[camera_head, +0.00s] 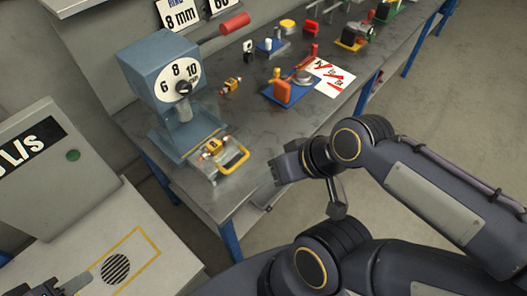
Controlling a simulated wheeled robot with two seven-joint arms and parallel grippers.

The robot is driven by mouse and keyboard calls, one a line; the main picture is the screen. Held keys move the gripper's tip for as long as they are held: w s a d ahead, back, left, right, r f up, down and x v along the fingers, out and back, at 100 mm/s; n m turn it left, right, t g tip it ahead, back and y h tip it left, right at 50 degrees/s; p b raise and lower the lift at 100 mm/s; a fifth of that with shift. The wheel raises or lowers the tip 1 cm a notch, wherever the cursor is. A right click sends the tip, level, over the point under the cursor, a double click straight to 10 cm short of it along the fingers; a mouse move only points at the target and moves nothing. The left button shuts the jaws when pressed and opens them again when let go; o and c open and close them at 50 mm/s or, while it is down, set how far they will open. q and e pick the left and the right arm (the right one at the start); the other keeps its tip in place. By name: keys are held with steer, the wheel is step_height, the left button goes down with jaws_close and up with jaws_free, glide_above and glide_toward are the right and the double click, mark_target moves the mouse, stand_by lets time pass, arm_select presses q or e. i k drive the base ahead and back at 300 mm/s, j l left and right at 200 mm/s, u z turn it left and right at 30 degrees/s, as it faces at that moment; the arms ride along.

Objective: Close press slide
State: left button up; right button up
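The blue-grey press (156,75) stands on the bench at the left, with a white dial marked 6, 8 and 10 and a black knob. Its slide (205,162) sticks out at the front toward the lower right, with a yellow handle (237,161) at its end. A small yellow-orange piece (214,146) rests on the slide. My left gripper (82,284) shows only partly at the lower left, well away from the slide; its opening is unclear.
The bench (235,115) also carries a blue fixture (285,95) with orange parts, a red-marked white card (330,78), a red cylinder (235,23) and several small parts. A pale cabinet (50,185) with a vented top is at the left. Floor is open at right.

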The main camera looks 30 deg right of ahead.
mark_target(212, 166)
steer(key=z, duration=0.8)
steer(key=k+j, duration=0.25)
steer(key=j, duration=0.25)
